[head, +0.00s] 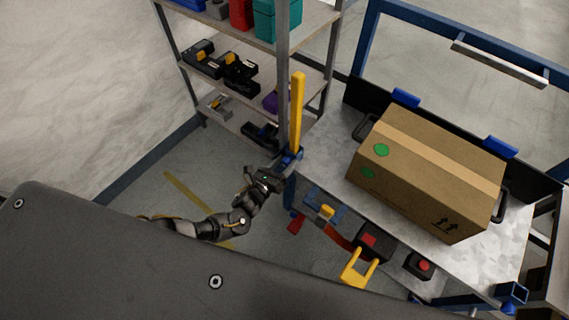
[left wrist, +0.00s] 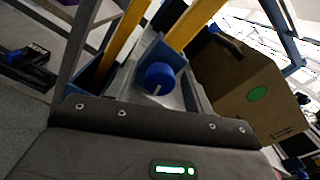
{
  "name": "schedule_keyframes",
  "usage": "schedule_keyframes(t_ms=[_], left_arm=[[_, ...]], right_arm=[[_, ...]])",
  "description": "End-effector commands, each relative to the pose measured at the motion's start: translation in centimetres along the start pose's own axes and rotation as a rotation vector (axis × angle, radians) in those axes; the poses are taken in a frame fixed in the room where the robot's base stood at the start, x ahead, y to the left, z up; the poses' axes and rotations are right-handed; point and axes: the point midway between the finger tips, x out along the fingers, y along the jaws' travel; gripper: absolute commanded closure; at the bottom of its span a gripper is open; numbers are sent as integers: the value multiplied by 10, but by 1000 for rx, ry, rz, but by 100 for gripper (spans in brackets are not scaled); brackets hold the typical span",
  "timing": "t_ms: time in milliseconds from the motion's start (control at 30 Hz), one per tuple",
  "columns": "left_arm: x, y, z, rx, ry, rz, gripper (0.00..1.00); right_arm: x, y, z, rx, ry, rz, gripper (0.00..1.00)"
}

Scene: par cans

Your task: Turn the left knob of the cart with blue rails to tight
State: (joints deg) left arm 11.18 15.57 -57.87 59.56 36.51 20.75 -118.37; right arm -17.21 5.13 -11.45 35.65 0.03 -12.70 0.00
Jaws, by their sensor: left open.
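The cart with blue rails has a grey top (head: 335,155) and stands at the right in the head view. Its left knob (head: 291,156) is small and blue, at the near left corner by a yellow upright bar (head: 297,110). In the left wrist view the round blue knob (left wrist: 159,78) faces me, with a pale line on its lower part. My left gripper (head: 272,177) is open, just below and left of the knob in the head view; I cannot tell whether it touches. Its fingers are hard to make out. My right gripper is not in view.
A brown box (head: 430,175) rests on the cart. A metal shelf (head: 240,60) with tools stands close behind my left gripper. Red-button boxes (head: 418,265) and a yellow handle (head: 358,270) sit along the cart's near side. Open floor lies to the left.

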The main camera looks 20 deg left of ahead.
Motion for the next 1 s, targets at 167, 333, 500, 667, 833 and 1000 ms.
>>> schedule_keyframes(t_ms=[167, 333, 500, 667, 833, 1000], left_arm=[[-9, 1, 0, 0, 1, 1, 48], [-39, 0, 0, 0, 3, 0, 48], [-73, 1, -1, -1, 3, 1, 48], [-96, 0, -1, -1, 2, 0, 48], [-107, 0, 0, 0, 0, 0, 48], [-108, 0, 0, 0, 0, 0, 48]], right_arm=[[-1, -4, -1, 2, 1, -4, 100], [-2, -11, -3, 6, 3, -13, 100], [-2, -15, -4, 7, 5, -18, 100], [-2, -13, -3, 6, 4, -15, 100], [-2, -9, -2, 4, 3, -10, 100], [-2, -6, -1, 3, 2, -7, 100]])
